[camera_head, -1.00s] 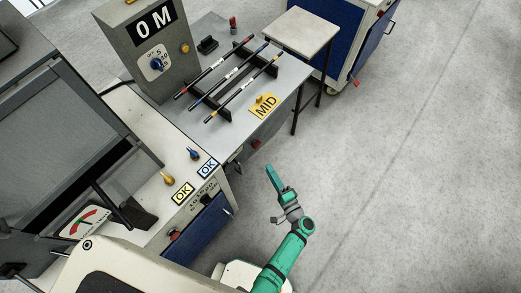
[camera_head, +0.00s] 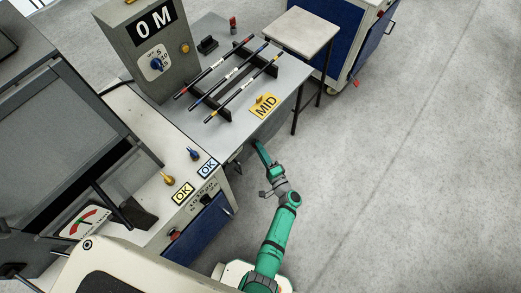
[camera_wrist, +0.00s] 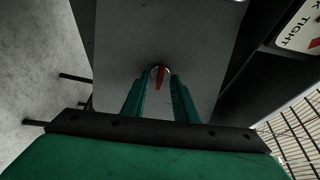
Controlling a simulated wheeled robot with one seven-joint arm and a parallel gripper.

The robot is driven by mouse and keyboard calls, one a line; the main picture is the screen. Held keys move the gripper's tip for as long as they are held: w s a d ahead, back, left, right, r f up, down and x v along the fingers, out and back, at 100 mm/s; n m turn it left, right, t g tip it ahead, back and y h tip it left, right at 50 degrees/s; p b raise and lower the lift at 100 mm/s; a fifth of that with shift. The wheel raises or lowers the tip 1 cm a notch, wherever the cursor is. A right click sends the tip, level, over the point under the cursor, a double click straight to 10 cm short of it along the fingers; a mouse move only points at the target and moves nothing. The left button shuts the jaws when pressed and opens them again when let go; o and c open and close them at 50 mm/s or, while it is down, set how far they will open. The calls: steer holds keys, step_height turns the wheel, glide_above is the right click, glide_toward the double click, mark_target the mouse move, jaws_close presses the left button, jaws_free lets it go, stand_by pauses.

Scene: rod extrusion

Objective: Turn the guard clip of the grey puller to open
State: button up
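In the wrist view a small red lever (camera_wrist: 160,76) sits on a pale round mount on a grey panel (camera_wrist: 125,35). It looks like the guard clip, standing nearly upright in that view. My gripper (camera_wrist: 161,80) is open, with one green finger on each side of the lever. A gap shows on both sides, and I cannot tell how far the fingertips are from the panel. In the head view my gripper (camera_head: 258,147) is at the front edge of the grey bench (camera_head: 237,122) and hides the lever.
A yellow MID card (camera_head: 264,106) and a rack with several dark rods (camera_head: 229,75) are on the bench. A white machine (camera_head: 150,160) with OK cards stands at left. A small table (camera_head: 301,32) stands behind. The floor at right is clear.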

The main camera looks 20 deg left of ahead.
steer(key=shift+c, duration=0.4)
jaws_close()
steer(key=shift+m, duration=0.4)
steer(key=shift+w+d+r+m+g+h, duration=0.1)
steer(key=shift+w+r+m+g+h, duration=0.1)
steer(key=shift+m+g, duration=1.45)
steer(key=shift+w+r+m+g+h, duration=0.15)
steer(key=shift+m+g, duration=0.6)
steer(key=shift+m, duration=1.8)
steer(key=shift+w+d+r+m+g+h, duration=0.1)
steer(key=shift+w+r+m+g, duration=0.1)
steer(key=shift+m+g, duration=1.45)
steer(key=shift+s+m+t, duration=0.1)
steer(key=shift+m+t, duration=0.15)
steer(key=shift+m, duration=0.4)
